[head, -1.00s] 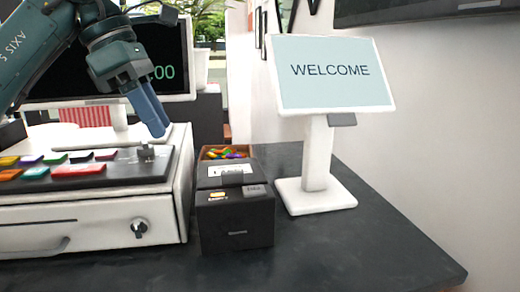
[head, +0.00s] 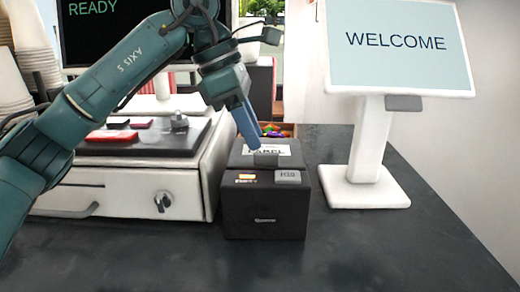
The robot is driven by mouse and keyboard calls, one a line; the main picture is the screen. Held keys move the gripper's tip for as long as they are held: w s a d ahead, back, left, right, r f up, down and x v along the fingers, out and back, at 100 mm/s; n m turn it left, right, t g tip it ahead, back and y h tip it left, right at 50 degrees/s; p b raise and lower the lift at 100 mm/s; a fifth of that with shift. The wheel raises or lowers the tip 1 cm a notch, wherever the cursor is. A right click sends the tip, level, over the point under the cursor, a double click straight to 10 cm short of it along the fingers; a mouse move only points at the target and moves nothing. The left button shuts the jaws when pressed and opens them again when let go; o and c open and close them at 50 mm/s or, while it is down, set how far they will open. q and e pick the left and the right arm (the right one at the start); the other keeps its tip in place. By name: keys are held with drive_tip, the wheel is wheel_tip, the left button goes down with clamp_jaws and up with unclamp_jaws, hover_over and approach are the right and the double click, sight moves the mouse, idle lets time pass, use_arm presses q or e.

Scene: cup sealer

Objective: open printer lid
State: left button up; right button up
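The printer (head: 263,212) is a small black box on the dark counter, right of the cash drawer. Its front has a lit orange indicator and a grey button. Its lid (head: 236,160) looks closed and bears a white label, partly covered by a dark tab. My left gripper (head: 252,128) points down over the printer from the upper left. Its blue fingertips hang at the lid's label, hiding part of it; I cannot tell whether they touch. The fingers overlap in this view, so their opening is unclear. My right gripper is not in view.
A white WELCOME screen (head: 393,48) on a stand is right of the printer. A box of colourful items (head: 283,130) sits behind the printer. The front counter is clear.

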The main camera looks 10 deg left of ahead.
sight(263, 153)
use_arm(q)
drive_tip(key=shift+x, duration=1.95)
drive_tip(key=shift+c, duration=0.3)
clamp_jaws()
